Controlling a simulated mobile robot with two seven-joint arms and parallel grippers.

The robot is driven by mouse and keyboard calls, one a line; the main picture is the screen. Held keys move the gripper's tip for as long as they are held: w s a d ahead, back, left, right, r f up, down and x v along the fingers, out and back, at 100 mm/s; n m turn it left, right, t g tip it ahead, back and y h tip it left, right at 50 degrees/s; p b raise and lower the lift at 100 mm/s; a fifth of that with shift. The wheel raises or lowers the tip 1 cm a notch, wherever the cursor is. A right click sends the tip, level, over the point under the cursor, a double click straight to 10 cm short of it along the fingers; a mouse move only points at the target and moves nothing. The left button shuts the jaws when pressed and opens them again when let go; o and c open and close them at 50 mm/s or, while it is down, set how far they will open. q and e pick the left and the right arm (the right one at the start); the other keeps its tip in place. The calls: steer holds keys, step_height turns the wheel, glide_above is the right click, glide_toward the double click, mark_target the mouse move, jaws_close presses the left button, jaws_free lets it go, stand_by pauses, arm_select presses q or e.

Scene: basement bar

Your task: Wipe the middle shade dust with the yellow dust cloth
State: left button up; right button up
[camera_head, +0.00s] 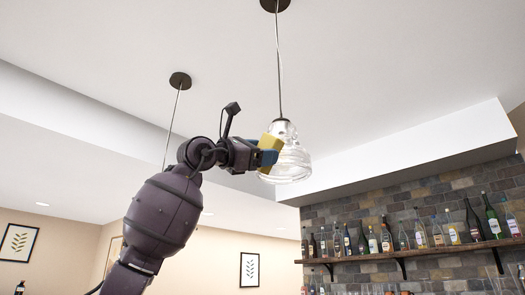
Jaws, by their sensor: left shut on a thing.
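A clear glass pendant shade (292,162) hangs from a thin cord in the upper middle of the head view. My left arm reaches up from the lower left. My left gripper (266,152) is shut on the yellow dust cloth (269,142), beside the left side of the shade. The cloth and gripper overlap the shade in the picture, and I cannot tell if the cloth touches it. Dust on the glass cannot be made out. My right gripper is out of view.
A second cord (174,125) hangs from a dark ceiling mount at the left; its lower end is hidden behind my arm. A wooden shelf (425,252) with several bottles is on the stone wall at the right. A white ceiling beam (420,148) runs behind the shade.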

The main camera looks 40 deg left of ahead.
arm_select(q)
steer(key=a, duration=0.5)
steer(key=shift+w+a, duration=0.3)
steer(key=shift+a, duration=0.1)
stand_by(0.3)
steer(key=s+b, duration=0.1)
steer(key=s, duration=0.5)
steer(key=shift+a, duration=0.25)
stand_by(0.3)
steer(key=s, duration=0.3)
steer(key=shift+a+b, duration=0.1)
steer(key=shift+b, duration=0.3)
